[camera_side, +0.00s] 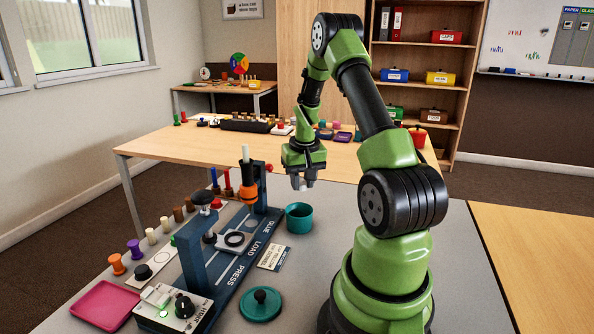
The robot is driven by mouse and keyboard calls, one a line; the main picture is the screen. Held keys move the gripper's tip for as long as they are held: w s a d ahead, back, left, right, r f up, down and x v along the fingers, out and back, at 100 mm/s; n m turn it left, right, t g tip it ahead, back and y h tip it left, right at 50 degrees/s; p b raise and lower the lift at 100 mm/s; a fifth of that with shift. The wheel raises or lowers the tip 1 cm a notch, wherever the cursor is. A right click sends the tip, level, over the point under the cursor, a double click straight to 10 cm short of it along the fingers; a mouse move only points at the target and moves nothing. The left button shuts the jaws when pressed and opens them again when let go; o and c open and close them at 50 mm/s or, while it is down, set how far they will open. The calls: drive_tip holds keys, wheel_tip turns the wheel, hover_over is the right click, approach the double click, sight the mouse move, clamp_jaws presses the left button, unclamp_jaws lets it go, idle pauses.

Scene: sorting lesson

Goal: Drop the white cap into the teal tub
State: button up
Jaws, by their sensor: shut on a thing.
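My green gripper (302,180) points down above the grey table, over the teal tub and apart from it. It is shut on a small whitish piece, the white cap (302,187), only partly visible between the fingertips. The teal tub (299,222) stands upright and open on the table below, right of the press fixture. Its inside is dark, and its floor cannot be made out.
A teal lid with a dark knob (261,304) lies in front. The blue press fixture (237,266) with an orange funnel (248,194) stands left of the tub. A small card (274,256) lies between. A pink tray (105,305) is at front left.

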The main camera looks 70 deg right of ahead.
sight(302, 190)
drive_tip(key=shift+f, duration=2.45)
drive_tip(key=o, duration=1)
drive_tip(key=r, duration=0.3)
drive_tip(key=a+r, duration=0.1)
drive_tip(key=r, duration=0.6)
drive_tip(key=shift+s+a, duration=0.15)
drive_tip(key=shift+s, duration=0.25)
